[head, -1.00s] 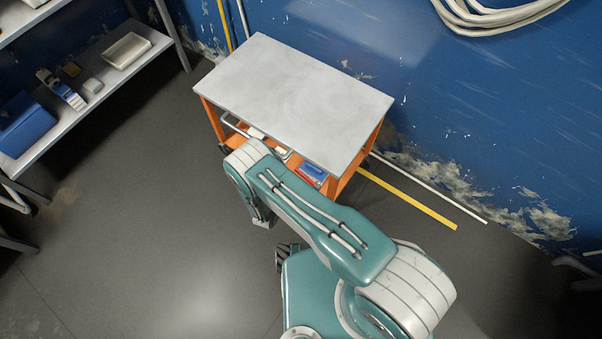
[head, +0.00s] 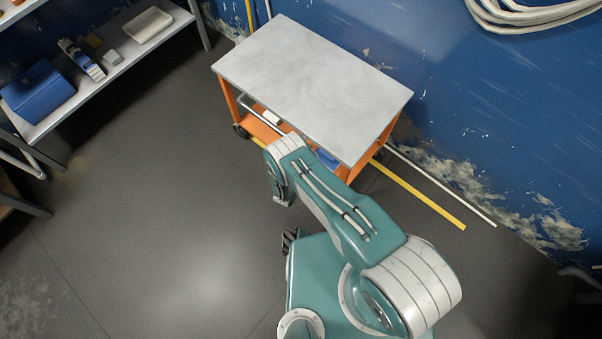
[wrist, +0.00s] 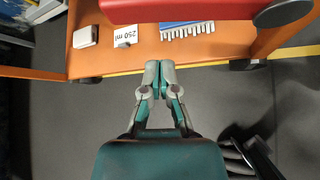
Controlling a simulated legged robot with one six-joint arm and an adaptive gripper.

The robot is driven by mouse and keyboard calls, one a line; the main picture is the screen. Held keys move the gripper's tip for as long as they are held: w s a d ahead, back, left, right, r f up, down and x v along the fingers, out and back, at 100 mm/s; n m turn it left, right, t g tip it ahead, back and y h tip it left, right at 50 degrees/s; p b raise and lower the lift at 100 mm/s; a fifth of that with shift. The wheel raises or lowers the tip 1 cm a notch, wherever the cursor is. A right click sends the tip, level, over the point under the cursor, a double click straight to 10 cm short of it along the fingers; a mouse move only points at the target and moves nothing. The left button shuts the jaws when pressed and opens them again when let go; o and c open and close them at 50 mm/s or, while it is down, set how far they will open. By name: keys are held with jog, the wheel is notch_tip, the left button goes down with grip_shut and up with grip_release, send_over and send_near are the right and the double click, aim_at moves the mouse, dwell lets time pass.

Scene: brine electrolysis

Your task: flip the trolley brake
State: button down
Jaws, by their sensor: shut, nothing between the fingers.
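The trolley has a grey top (head: 315,85) and an orange frame. It stands against the blue wall in the head view. Dark casters show at its left foot (head: 241,131) and, in the wrist view, under its lower shelf (wrist: 215,48) on the right (wrist: 246,64). I cannot make out a brake lever on them. My gripper (wrist: 161,68) is shut and empty. Its fingertips appear at the shelf's front edge in the wrist view; the gap in depth is unclear. In the head view my arm hides the fingertips and part of the trolley's front.
The lower shelf holds a white block (wrist: 86,37), an item labelled 250 ml (wrist: 125,37) and a blue-and-white piece (wrist: 187,29). A side rack holds a blue box (head: 38,90). The floor left of the trolley is clear.

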jog(key=shift+w+d+r, duration=0.8)
jog(key=shift+w+d, duration=0.15)
jog(key=shift+d, duration=0.1)
jog(key=shift+a+r, duration=0.1)
jog(key=shift+a, duration=0.1)
dwell(0.3)
